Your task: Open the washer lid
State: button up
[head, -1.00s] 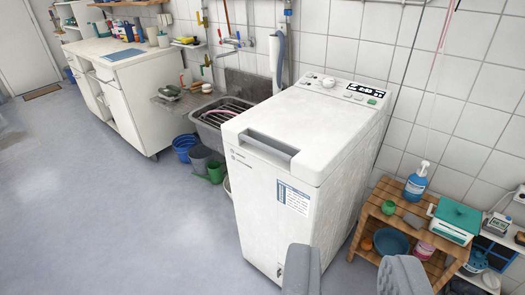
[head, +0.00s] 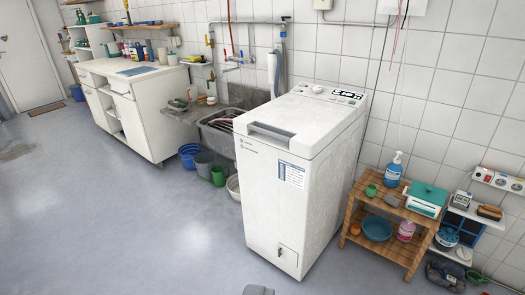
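The white top-loading washer (head: 268,205) stands upright in the middle of the head view, against the tiled wall. Its lid (head: 305,115) lies flat and closed on top. A grey handle (head: 270,132) runs along the lid's front edge. A control panel with a round knob (head: 317,89) and a dark display is at the back of the top. Only a grey tip of my gripper (head: 258,290) shows at the bottom edge, in front of the washer and apart from the lid. The rest of it is out of frame, so its opening cannot be told.
A wooden shelf stand (head: 400,213) with a blue bottle (head: 393,168) and a teal-lidded box (head: 427,198) is right of the washer. A sink (head: 216,132), buckets (head: 189,155) and a white cabinet (head: 147,118) are to the left. Open floor (head: 100,225) lies at front left.

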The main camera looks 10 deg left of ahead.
aim_at(301, 126)
jog(key=u, duration=0.3)
jog(key=k, duration=0.1)
jog(key=z, duration=0.35)
jog(key=i, duration=1.2)
jog(key=u, duration=0.85)
jog(key=i, duration=0.5)
jog(key=u, duration=0.45)
